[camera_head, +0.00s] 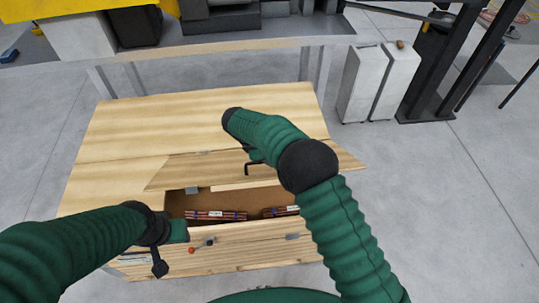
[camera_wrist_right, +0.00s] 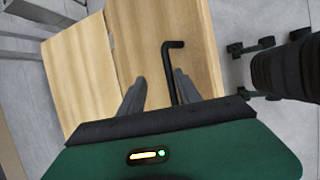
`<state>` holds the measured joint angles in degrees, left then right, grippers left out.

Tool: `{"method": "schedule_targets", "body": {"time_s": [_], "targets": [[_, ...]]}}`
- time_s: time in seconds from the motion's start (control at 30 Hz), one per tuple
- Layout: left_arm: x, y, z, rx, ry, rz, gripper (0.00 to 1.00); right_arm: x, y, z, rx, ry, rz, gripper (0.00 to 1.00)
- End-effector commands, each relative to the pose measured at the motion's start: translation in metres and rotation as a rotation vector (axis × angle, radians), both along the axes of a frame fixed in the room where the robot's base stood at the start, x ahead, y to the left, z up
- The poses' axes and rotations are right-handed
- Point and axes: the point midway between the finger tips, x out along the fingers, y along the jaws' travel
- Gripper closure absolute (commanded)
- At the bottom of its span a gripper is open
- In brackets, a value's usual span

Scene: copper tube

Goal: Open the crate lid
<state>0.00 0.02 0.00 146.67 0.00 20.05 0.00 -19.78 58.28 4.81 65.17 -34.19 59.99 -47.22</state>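The wooden crate (camera_head: 110,190) stands before me. Its hinged front lid panel (camera_head: 195,172) is raised at a tilt, leaving a gap at the front. Bundles of copper tubes (camera_head: 215,215) show inside. A black bent handle (camera_head: 252,168) is at the lid; it also shows in the wrist view (camera_wrist_right: 171,62). My right gripper (camera_wrist_right: 158,90) has its fingers apart, with the handle between them, close to the right finger; contact is unclear. My left gripper (camera_head: 178,232) is at the crate's front left edge; its fingers are not clear.
A workbench (camera_head: 250,43) stands behind the crate. Pale boxes (camera_head: 363,80) and a dark stand (camera_head: 430,70) are at the back right. The grey floor right of the crate is clear. A metal latch (camera_head: 292,237) sits on the crate's front.

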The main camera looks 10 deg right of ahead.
Motion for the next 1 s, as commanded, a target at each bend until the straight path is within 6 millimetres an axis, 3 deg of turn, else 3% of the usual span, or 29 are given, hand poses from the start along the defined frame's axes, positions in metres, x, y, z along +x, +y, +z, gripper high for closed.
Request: {"method": "schedule_targets", "body": {"time_s": [0.7,0.87,1.0], "targets": [[0.000,0.000,0.000,0.000,0.000,0.000,0.64,0.000,0.002,0.005,0.001,-0.005,0.001,0.67],[0.000,0.000,-0.006,0.000,0.000,0.000,0.64,-0.004,0.014,0.029,0.004,-0.008,0.002,0.67],[0.000,0.000,-0.012,0.000,0.000,0.000,0.64,-0.012,0.029,0.065,0.003,-0.008,0.003,0.67]]}}
